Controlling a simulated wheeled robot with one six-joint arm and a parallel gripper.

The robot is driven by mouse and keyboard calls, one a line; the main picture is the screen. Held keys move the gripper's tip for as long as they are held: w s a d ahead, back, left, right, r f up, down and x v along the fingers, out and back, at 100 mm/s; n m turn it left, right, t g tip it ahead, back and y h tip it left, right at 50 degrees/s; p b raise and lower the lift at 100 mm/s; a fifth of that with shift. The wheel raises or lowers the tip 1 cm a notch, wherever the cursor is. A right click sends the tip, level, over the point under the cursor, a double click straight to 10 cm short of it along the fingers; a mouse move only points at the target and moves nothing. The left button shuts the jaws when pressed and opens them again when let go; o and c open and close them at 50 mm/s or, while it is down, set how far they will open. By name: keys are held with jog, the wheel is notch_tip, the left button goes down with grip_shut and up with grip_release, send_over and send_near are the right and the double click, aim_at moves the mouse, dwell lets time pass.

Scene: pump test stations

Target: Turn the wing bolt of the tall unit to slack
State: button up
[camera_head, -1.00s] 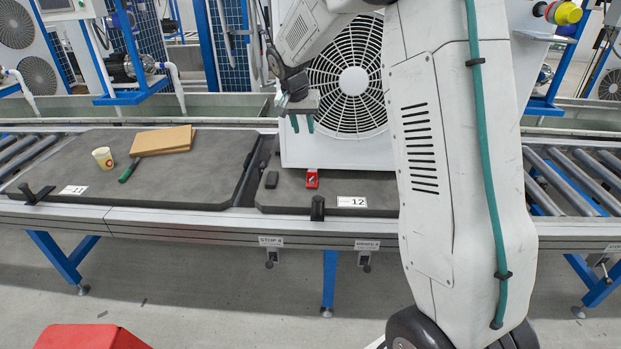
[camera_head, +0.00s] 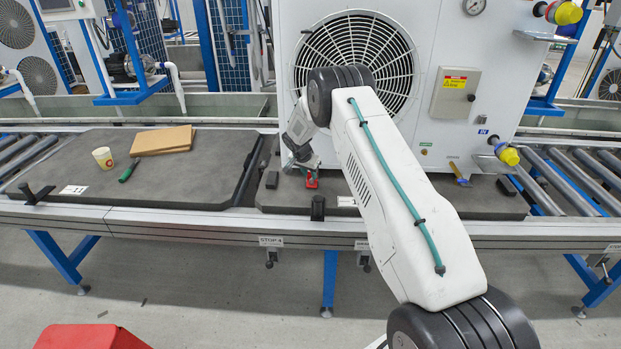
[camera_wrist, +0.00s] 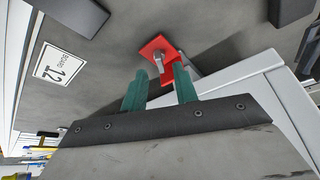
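The tall unit (camera_head: 440,125) is a white cabinet with a round fan grille, standing on the grey board. At its lower front left is a red clamp block (camera_head: 312,183), also in the wrist view (camera_wrist: 155,46). A grey wing bolt (camera_wrist: 159,62) sticks out of the red block. My gripper (camera_head: 306,170) is low in front of the unit, at the red block. In the wrist view my gripper (camera_wrist: 160,69) has its two green fingers apart, with the wing bolt in line with the gap between the tips. I cannot tell whether they touch it.
A black block (camera_head: 271,180) lies left of the red block. The unit's lower edge (camera_wrist: 235,72) is close beside my gripper in the wrist view. The left board (camera_head: 75,160) holds a cup (camera_head: 103,158), a cardboard piece (camera_head: 163,140) and a green-handled tool (camera_head: 129,171).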

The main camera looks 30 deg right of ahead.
aim_at(311, 179)
jog(key=shift+x, duration=1.6)
grip_shut()
